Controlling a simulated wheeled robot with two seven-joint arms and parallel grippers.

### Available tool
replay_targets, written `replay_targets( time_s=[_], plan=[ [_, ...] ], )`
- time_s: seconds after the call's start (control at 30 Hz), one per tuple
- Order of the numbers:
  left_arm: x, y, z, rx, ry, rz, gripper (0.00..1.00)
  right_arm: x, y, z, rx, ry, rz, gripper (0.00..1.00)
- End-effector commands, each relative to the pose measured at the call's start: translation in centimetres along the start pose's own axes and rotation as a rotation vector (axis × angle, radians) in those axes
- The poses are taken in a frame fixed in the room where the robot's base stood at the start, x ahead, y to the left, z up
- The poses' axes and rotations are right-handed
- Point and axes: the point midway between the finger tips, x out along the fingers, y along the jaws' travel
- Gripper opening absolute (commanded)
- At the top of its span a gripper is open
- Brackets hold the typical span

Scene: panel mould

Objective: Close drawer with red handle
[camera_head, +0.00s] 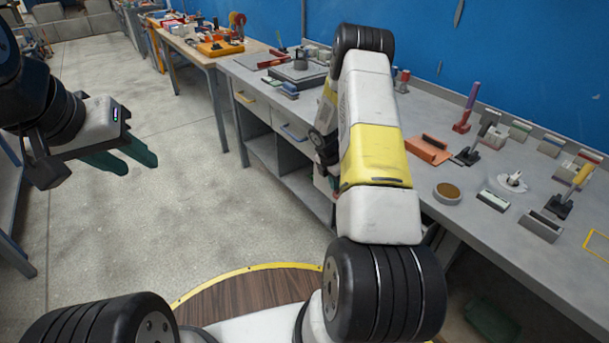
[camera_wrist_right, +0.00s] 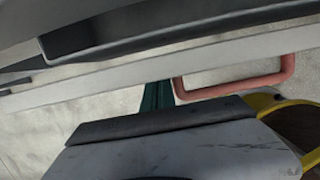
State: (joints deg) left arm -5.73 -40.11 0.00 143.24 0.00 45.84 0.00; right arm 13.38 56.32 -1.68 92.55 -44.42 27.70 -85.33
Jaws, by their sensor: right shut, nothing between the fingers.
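In the right wrist view, a red loop handle (camera_wrist_right: 287,70) sticks out from a long pale drawer front edge (camera_wrist_right: 225,52). Dark surfaces lie above that edge. How far the drawer stands out is not clear. My right gripper's green fingers (camera_wrist_right: 157,96) are shut and empty, just left of the handle's left end and close to the pale edge. I cannot tell whether they touch. In the head view my right arm hides the red handle and most of its own gripper. My left gripper (camera_head: 128,155) hangs over the floor at the left, its green fingers apart and empty.
The grey workbench (camera_head: 415,108) runs along the right, with a yellow-handled drawer (camera_head: 245,97) and a blue-handled drawer (camera_head: 293,132) above open shelves. Tools, an orange box (camera_head: 428,150) and a round tin (camera_head: 447,193) stand on top. The floor left of the bench is clear.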

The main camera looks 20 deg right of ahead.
Motion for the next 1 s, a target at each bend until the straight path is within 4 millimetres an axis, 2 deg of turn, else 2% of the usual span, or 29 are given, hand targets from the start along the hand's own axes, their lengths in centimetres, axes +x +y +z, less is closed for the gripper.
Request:
replay_targets(
  time_s=[0.03,0.2,0.4,1.0],
  plan=[
    [0.0,0.0,0.0,0.0,0.0,0.0,0.36,0.3,-0.1,1.2,0.007,-0.001,0.0,0.0],
    [0.0,0.0,0.0,0.0,0.0,0.0,0.36,1.0,-0.1,3.7,0.004,0.0,0.0,0.0],
    [0.0,0.0,0.0,0.0,0.0,0.0,0.36,1.3,0.0,5.4,0.002,-0.001,0.001,0.0],
    [0.0,0.0,0.0,0.0,0.0,0.0,0.36,1.4,0.1,5.6,-0.001,0.0,0.001,0.0]
  ],
)
